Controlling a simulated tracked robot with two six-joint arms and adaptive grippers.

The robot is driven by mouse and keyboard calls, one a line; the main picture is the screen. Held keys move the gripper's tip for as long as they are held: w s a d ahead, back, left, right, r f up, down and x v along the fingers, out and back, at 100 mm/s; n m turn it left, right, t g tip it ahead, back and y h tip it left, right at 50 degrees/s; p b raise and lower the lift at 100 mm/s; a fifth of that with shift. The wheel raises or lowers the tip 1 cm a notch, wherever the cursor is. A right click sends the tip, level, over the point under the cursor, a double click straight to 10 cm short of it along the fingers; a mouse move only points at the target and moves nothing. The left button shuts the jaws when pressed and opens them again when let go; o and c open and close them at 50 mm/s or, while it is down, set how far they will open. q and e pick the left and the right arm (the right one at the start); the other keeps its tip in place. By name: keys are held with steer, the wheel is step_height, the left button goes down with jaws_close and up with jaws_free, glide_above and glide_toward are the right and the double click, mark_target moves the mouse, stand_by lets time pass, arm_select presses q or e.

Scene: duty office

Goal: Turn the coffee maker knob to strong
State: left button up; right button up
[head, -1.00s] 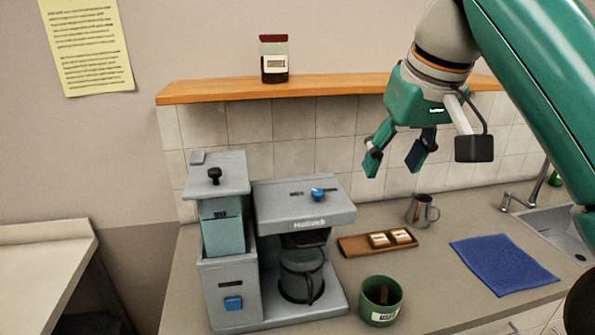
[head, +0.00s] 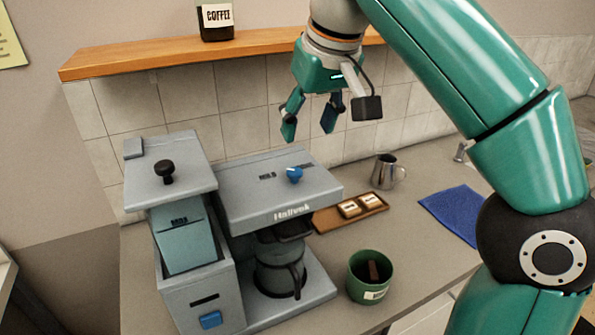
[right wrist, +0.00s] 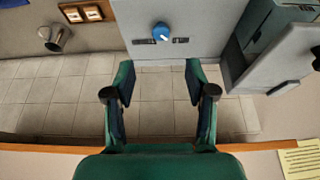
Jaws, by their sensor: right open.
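The coffee maker (head: 250,206) is a grey machine on the counter with a glass pot (head: 280,270) under its head. Its blue knob (head: 294,174) sits on the top between two small dark labels; the label on the left looks like MILD, and the other is largely hidden behind the knob. The knob also shows in the right wrist view (right wrist: 161,32), beyond the fingertips. My right gripper (head: 309,132) is open and empty, pointing down above and behind the knob, apart from it. Its two fingers frame the lower middle of the right wrist view (right wrist: 160,72). My left gripper is not in view.
A grinder (head: 185,225) with a black top knob stands left of the coffee maker. A green cup (head: 370,275), a wooden tray (head: 330,222) and a metal jug (head: 387,172) are to the right. A wooden shelf (head: 150,63) with a coffee jar (head: 216,20) runs along the wall behind.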

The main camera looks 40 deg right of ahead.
mark_target(296, 171)
steer(key=b+x, duration=0.2)
steer(key=x, duration=0.8)
steer(key=shift+w+f, duration=0.15)
steer(key=shift+f, duration=0.2)
